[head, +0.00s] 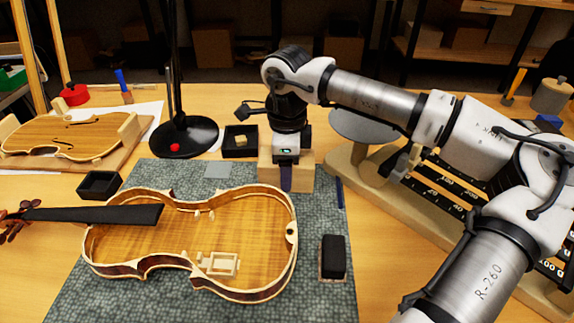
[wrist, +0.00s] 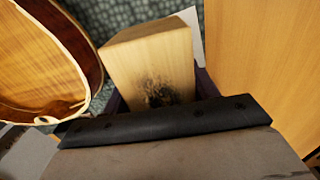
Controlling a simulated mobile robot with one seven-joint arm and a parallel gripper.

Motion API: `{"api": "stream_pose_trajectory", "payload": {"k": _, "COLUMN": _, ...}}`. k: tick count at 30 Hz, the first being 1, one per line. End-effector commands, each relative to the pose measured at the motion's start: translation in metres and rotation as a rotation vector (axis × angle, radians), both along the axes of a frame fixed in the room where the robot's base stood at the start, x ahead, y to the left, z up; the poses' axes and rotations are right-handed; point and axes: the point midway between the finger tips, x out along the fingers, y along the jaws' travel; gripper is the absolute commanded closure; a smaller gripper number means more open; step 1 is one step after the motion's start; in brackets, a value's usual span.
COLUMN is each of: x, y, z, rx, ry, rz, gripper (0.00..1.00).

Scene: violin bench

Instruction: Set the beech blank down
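The beech blank (head: 268,178) is a pale wooden block near the back edge of the grey-green mat (head: 150,172). My gripper (head: 287,180) points down over it, with one dark purple finger across its front face. The far finger is hidden in the head view. In the wrist view the blank (wrist: 150,55) sits between dark fingers (wrist: 160,92) on both its sides, and its near end has a black smudge. My gripper is shut on it. The blank is low, but I cannot tell whether its underside touches the surface.
An open violin body (head: 190,235) lies left of the blank, and its edge also shows in the wrist view (wrist: 45,60). A black block (head: 333,257), a blue stick (head: 340,193) and a grey square (head: 216,170) lie nearby. Small black trays (head: 240,141) and a lamp base (head: 185,137) stand behind.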

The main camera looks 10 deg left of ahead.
Motion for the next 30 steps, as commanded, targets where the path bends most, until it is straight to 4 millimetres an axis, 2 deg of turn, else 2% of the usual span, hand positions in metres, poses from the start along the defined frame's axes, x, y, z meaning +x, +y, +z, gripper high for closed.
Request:
{"api": "stream_pose_trajectory", "payload": {"k": 1, "x": 0.000, "y": 0.000, "z": -0.001, "rx": 0.000, "ry": 0.000, "rz": 0.000, "gripper": 0.36}}
{"api": "stream_pose_trajectory", "payload": {"k": 5, "x": 0.000, "y": 0.000, "z": 0.000, "rx": 0.000, "ry": 0.000, "rz": 0.000, "gripper": 0.19}}
{"api": "stream_pose_trajectory", "payload": {"k": 13, "x": 0.000, "y": 0.000, "z": 0.000, "rx": 0.000, "ry": 0.000, "rz": 0.000, "gripper": 0.19}}
{"api": "stream_pose_trajectory", "payload": {"k": 17, "x": 0.000, "y": 0.000, "z": 0.007, "rx": 0.000, "ry": -0.001, "rz": -0.001, "gripper": 0.19}}
{"api": "stream_pose_trajectory", "payload": {"k": 20, "x": 0.001, "y": 0.000, "z": 0.023, "rx": 0.001, "ry": -0.003, "rz": -0.002, "gripper": 0.19}}
{"api": "stream_pose_trajectory", "payload": {"k": 30, "x": 0.001, "y": 0.000, "z": 0.096, "rx": 0.000, "ry": -0.002, "rz": -0.001, "gripper": 0.19}}
